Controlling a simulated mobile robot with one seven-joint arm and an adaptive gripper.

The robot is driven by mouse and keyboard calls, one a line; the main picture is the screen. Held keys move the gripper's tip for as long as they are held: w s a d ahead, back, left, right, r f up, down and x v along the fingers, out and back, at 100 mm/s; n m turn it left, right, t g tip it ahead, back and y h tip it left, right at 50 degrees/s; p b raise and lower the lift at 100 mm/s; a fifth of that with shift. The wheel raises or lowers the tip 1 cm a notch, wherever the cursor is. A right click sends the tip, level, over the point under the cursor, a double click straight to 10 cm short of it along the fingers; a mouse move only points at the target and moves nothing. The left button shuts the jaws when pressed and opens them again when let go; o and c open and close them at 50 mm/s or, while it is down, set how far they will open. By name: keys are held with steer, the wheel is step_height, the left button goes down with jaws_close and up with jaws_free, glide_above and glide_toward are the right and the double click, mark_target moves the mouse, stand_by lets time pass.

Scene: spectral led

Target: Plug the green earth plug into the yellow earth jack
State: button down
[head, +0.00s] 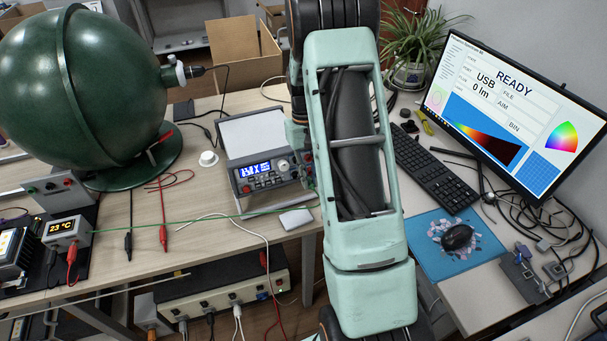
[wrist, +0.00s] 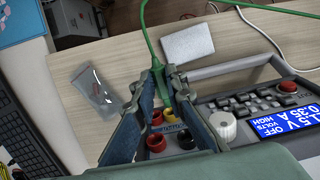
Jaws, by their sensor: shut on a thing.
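In the wrist view my gripper (wrist: 162,76) is shut on the green earth plug (wrist: 157,65), whose green cable runs up and away from the fingertips. The plug looks above or beyond the yellow jack in the picture; I cannot tell any contact. In the head view my arm hides the gripper, and the green cable (head: 200,221) stretches across the desk from the left.
The power supply (head: 262,172) stands on the desk, its display lit. A white block (wrist: 187,43) and a clear bag (wrist: 92,88) lie near the gripper. A keyboard (head: 435,168) and monitor (head: 510,95) stand at right.

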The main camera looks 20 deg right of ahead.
steer(key=shift+w+f, duration=0.2)
steer(key=shift+w, duration=0.65)
steer(key=shift+w+r, duration=0.15)
steer(key=shift+w, duration=0.2)
stand_by(0.5)
steer(key=c, duration=1.9)
jaws_free()
steer(key=shift+s, duration=0.1)
steer(key=v, duration=1.1)
steer(key=shift+r, duration=0.4)
